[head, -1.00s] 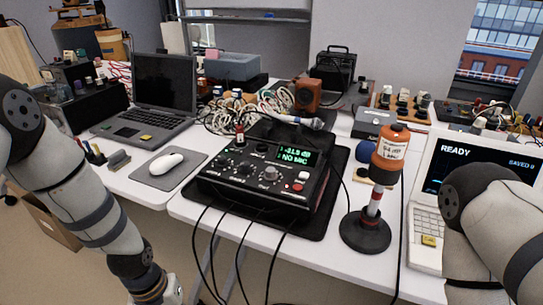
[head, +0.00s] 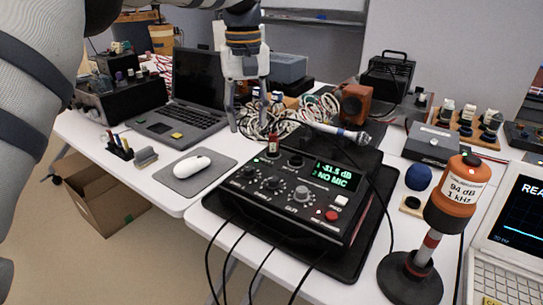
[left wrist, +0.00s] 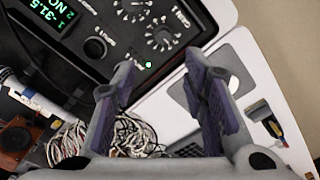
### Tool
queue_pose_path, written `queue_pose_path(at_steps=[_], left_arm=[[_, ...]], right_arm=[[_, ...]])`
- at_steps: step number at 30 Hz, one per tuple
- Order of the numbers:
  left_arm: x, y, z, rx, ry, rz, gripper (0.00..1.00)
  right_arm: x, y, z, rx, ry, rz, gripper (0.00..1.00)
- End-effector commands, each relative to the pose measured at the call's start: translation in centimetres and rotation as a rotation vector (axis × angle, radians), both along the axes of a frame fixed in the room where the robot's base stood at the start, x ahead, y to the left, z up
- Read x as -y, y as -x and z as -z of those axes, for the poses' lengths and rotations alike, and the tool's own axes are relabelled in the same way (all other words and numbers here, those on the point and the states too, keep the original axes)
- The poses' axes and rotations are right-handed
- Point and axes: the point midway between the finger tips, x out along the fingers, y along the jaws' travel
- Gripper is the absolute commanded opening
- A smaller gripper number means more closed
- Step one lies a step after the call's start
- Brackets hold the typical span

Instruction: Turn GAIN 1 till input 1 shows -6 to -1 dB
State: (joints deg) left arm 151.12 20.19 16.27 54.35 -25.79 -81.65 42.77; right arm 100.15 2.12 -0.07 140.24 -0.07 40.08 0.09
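The black mixer (head: 300,190) lies on a dark mat on the white table. Its display (head: 337,175) reads about -31.5 dB for input 1 and NO MIC for input 2. The GAIN 1 knob, round with pale marks around it, shows in the left wrist view (left wrist: 162,38) and seems to be the leftmost knob in the head view (head: 252,172). My left gripper (head: 247,128) points down behind the mixer's left back corner, open and empty, apart from the knob. Its spread fingers also show in the left wrist view (left wrist: 162,78). My right gripper is not in view.
An orange calibrator (head: 463,190) marked 94 dB 1 kHz stands at the front right. A plug (head: 273,143) rises from the mixer's back left. A microphone (head: 345,132) lies behind. Cables hang over the front edge. A mouse (head: 191,166) and laptop (head: 185,105) are left.

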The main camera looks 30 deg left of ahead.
Motion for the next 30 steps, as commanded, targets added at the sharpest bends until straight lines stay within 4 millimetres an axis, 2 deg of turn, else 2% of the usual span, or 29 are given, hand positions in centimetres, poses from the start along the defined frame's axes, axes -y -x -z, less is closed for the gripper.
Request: queue_pose_path(at_steps=[4, 9, 14, 18, 26, 30], left_arm=[[0.0, 0.2, 2.8, -0.008, 0.002, 0.0, 0.4], [0.0, 0.2, 7.4, -0.008, 0.002, 0.001, 0.4], [0.0, 0.1, 10.5, -0.006, 0.001, 0.001, 0.4], [0.0, 0.1, 11.7, -0.003, 0.0, 0.002, 0.4], [0.0, 0.1, 11.9, -0.002, -0.001, 0.002, 0.4], [0.0, 0.1, 11.8, -0.002, -0.001, 0.002, 0.08]], right_arm=[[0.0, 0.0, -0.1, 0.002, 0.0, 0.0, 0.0], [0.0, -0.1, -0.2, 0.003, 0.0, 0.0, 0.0], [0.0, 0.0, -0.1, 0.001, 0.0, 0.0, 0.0], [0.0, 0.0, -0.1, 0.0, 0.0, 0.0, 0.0], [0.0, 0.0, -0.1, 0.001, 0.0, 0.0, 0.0], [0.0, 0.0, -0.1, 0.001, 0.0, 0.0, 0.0]])
